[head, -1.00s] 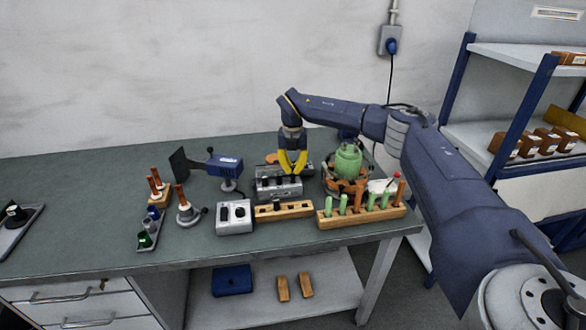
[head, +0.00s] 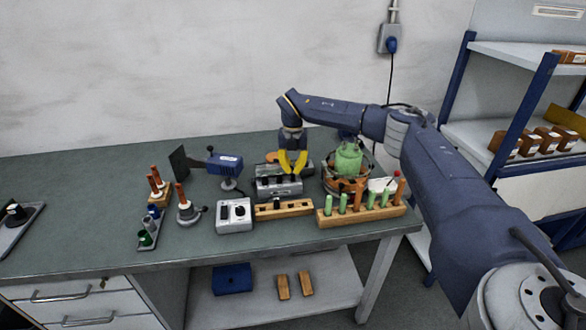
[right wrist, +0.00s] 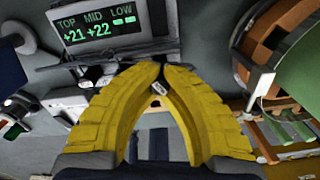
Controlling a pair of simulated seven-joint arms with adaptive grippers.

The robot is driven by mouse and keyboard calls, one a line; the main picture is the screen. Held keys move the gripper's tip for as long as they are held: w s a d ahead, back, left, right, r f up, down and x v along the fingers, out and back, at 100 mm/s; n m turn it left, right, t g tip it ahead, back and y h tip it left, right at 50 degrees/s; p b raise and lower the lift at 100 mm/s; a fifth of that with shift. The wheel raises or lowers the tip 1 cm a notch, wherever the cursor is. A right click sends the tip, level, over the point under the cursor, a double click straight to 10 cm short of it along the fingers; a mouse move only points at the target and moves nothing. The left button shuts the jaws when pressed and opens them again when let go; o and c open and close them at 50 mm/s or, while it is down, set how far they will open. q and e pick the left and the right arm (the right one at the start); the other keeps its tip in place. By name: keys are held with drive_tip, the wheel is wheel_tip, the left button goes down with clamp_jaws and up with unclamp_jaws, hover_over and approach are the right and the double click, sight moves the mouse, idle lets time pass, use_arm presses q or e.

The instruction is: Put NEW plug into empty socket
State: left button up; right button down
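My right gripper (head: 292,173) has yellow fingers pointing down over the grey socket block (head: 278,190) near the middle of the bench. In the right wrist view the fingertips (right wrist: 162,72) come close together around a small dark piece with a whitish label (right wrist: 159,90), which appears to be the NEW plug; the lettering is too small to read. Dark plugs stand on the block; the fingers hide part of its top, so I cannot tell whether the held plug is seated. My left gripper is not in view.
A wooden holder (head: 262,211) with a dark piece lies in front of the block. A grey box (head: 235,216) stands left of it. A wooden rack (head: 340,221) with green and orange pieces and a green rounded device (head: 348,160) stand to the right.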

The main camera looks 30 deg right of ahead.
drive_tip(key=shift+f, duration=1)
drive_tip(key=c, duration=1.5)
unclamp_jaws()
drive_tip(key=shift+o, duration=0.3)
drive_tip(key=shift+o, duration=1.3)
drive_tip(key=shift+r, duration=0.1)
drive_tip(key=shift+w+a, duration=0.1)
drive_tip(key=shift+r, duration=0.55)
drive_tip(key=shift+r, duration=0.4)
